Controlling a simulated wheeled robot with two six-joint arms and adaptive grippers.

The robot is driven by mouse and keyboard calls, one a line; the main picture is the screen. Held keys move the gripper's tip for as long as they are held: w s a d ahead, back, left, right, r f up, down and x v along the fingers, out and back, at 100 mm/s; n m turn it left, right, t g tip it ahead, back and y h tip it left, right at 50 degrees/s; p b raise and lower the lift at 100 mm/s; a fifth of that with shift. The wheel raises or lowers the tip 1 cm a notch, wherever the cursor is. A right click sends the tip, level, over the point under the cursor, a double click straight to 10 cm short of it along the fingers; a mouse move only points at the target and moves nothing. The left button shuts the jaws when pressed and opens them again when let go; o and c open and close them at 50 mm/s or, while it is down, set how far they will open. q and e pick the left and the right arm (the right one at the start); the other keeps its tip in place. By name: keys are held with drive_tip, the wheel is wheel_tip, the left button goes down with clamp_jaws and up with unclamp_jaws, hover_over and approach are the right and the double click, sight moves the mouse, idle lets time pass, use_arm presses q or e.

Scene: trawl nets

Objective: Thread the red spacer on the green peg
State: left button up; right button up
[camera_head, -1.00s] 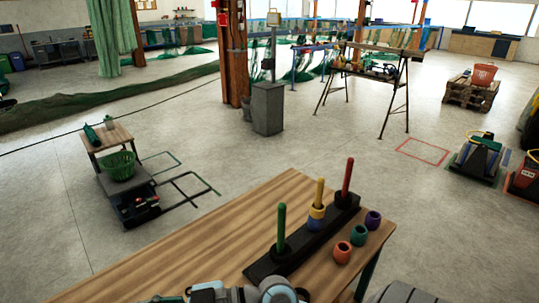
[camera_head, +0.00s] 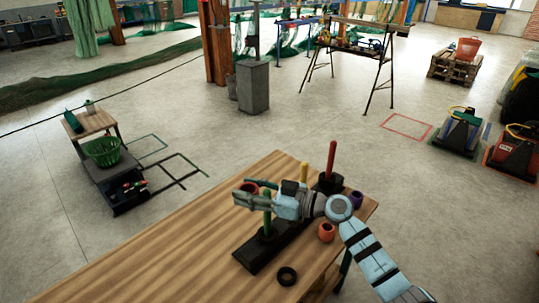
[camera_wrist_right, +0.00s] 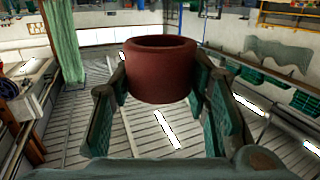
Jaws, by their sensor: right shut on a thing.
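The red spacer (camera_wrist_right: 160,72) is held upright between the fingers of my right gripper (camera_head: 244,193), its open top showing in the right wrist view. In the head view a bit of the red spacer (camera_head: 249,186) shows behind the fingers. The green peg (camera_head: 267,213) stands on the dark base (camera_head: 262,246) at its near end. The gripper is at about the height of the peg's top in the picture, with the spacer left of it. I cannot tell their depth apart. No spacer shows on the green peg. My left gripper is out of view.
The yellow peg (camera_head: 304,171) and red peg (camera_head: 331,160) stand farther along the base, partly behind my right arm. An orange spacer (camera_head: 327,232), a purple spacer (camera_head: 356,198) and a dark ring (camera_head: 287,276) are on the table (camera_head: 170,247). The table's left part is bare.

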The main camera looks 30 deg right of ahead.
wheel_tip(320, 180, up, 2)
drive_tip(key=r+m+t+h, duration=0.1)
drive_tip(key=m+t+h, duration=0.1)
hover_over(267, 190)
drive_tip(key=shift+f+p, duration=0.25)
drive_tip(key=shift+p, duration=0.15)
drive_tip(key=shift+w+d, duration=0.1)
drive_tip(key=shift+d, duration=0.1)
wheel_tip(267, 190, down, 6)
drive_tip(key=b, duration=0.5)
drive_tip(key=shift+a+r, duration=0.1)
drive_tip(key=shift+r, duration=0.15)
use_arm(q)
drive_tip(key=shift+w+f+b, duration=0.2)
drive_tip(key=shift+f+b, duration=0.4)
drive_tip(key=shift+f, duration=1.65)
use_arm(e)
drive_tip(key=shift+f, duration=1.7)
drive_tip(key=o, duration=1.2)
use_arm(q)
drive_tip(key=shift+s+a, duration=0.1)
